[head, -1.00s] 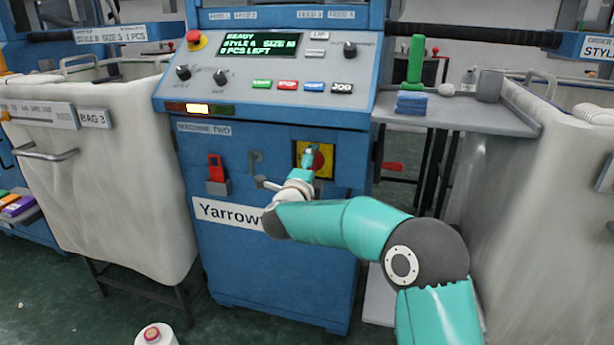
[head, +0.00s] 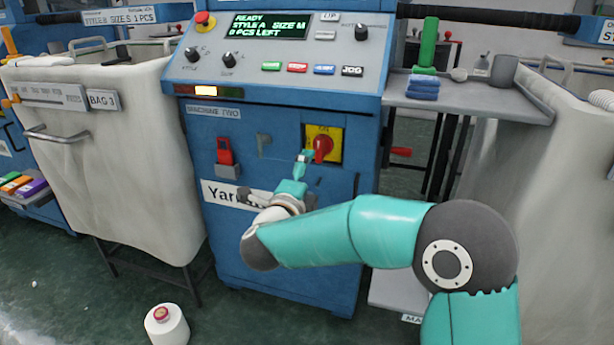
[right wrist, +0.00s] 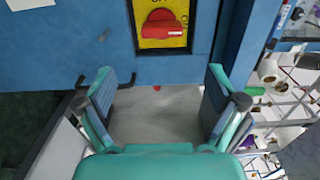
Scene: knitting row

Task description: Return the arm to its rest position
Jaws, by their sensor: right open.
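My right arm reaches in from the lower right of the head view. Its right gripper (head: 303,160) is just below and left of the red rotary switch (head: 323,148) on its yellow plate, on the blue machine's front (head: 280,285). In the right wrist view my right gripper (right wrist: 162,88) is open, with nothing between its two fingers. The red switch (right wrist: 166,27) stands beyond the fingertips there, apart from them, with its handle pointing sideways. My left gripper is not in view.
The machine's panel (head: 285,45) has a lit screen reading READY, knobs and coloured buttons. A white bag (head: 120,170) on a frame stands left. A grey shelf (head: 500,107) with folded blue cloths (head: 423,88) juts out right. A white cone (head: 168,328) stands on the floor.

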